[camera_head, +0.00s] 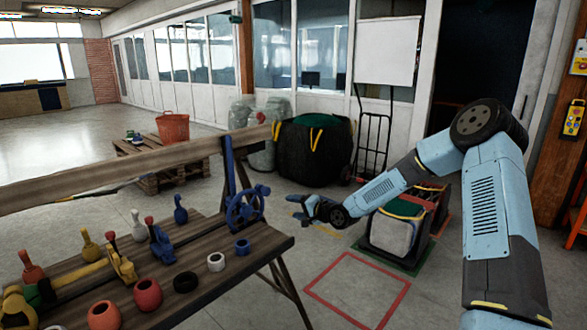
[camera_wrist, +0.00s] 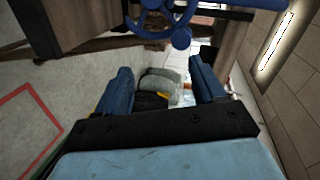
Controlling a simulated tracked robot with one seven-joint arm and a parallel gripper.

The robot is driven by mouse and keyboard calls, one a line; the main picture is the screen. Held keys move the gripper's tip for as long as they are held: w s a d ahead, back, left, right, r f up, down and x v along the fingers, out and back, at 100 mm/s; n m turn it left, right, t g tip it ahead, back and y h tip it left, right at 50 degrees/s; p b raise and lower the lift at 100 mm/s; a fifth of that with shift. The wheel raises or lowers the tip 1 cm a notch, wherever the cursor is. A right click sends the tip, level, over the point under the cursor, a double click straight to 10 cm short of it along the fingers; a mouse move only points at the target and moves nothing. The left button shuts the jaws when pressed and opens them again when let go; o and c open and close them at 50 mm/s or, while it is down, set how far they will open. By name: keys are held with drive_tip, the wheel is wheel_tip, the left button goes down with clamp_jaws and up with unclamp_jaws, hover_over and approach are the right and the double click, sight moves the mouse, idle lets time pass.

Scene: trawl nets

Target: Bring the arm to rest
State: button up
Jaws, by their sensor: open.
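My arm reaches in from the right in the head view, bent at the elbow, with its forearm sloping down to the left. My gripper (camera_head: 300,208) is in the air just right of the wooden workbench (camera_head: 262,240), near the blue handwheel (camera_head: 246,206). In the wrist view my gripper (camera_wrist: 163,88) has its two blue fingers apart, with nothing between them but the distant background. The blue handwheel (camera_wrist: 165,18) shows at the top of the wrist view, beyond the fingertips. I cannot tell exactly how far the fingers are from it.
A red floor square (camera_head: 360,292) is empty. A black bag (camera_head: 312,150) and a hand truck (camera_head: 372,140) stand at the back.

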drive_tip(key=s+d+r+n+g+h, duration=0.1)
drive_tip(key=s+d+r+n+h, duration=0.2)
drive_tip(key=s+d+r+h, duration=0.5)
drive_tip(key=s+d+r+n+g+h, duration=0.2)
drive_tip(key=s+d+r+h, duration=0.2)
drive_tip(key=s+d+r, duration=0.9)
drive_tip(key=s+r, duration=0.1)
drive_tip(key=s, duration=1.2)
drive_tip(key=s+d+r+g, duration=0.1)
drive_tip(key=s+r, duration=0.2)
drive_tip(key=s, duration=1.2)
drive_tip(key=shift+d+r+n+g+y, duration=0.2)
drive_tip(key=shift+r+n+g+y, duration=0.1)
drive_tip(key=shift+r+n+y, duration=0.1)
